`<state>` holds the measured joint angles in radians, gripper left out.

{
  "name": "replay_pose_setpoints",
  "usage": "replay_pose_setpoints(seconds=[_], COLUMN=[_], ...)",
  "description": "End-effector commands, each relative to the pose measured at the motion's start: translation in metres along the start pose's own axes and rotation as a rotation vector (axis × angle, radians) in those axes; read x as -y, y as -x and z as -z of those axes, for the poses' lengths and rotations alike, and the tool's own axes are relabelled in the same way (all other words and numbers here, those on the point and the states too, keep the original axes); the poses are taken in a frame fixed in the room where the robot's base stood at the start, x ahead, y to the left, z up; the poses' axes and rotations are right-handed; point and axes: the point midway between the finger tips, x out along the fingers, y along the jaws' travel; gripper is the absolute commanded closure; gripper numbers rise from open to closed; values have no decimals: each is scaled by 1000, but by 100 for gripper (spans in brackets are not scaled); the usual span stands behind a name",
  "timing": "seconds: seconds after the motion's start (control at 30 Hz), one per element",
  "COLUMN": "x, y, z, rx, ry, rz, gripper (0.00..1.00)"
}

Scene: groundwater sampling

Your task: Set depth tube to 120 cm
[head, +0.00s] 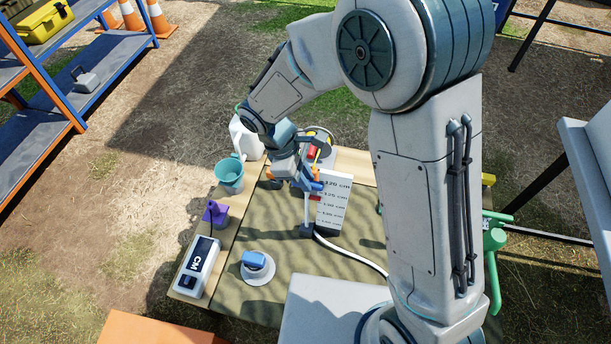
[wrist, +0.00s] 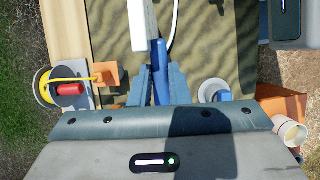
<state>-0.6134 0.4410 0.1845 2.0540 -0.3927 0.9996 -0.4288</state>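The depth scale (head: 332,208) is a white upright board with printed cm marks, the upper one reading about 120 cm. A thin white depth tube (head: 307,209) stands beside its left edge, with a red mark (head: 315,198) across the board's upper part. My gripper (head: 308,184) is at the top left of the board. In the wrist view, my gripper (wrist: 162,78) has a blue clamp (wrist: 160,88) between its fingers, which appear to touch both sides. The white board (wrist: 141,25) shows edge-on just beyond. My gripper hides part of the tube's upper end in the head view.
A white hose (head: 350,255) runs from the scale's foot across the mat. A blue-topped knob (head: 257,265), a CM display (head: 198,266), a purple device (head: 215,213), a teal cup (head: 229,174) and a white jug (head: 246,138) stand left. A reel (wrist: 62,87) is close by.

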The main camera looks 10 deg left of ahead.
Motion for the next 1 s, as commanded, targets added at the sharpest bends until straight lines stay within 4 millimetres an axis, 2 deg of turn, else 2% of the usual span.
replay_pose_setpoints(seconds=[0.33,0.73,0.83,1.0], x=[1,0,0,0], y=[7,61,69,70], z=[-3,-25,-28,-28], rx=[0,-1,0,0], ry=[0,-1,0,0], rz=[1,0,0,0], gripper=[100,100,100,100])
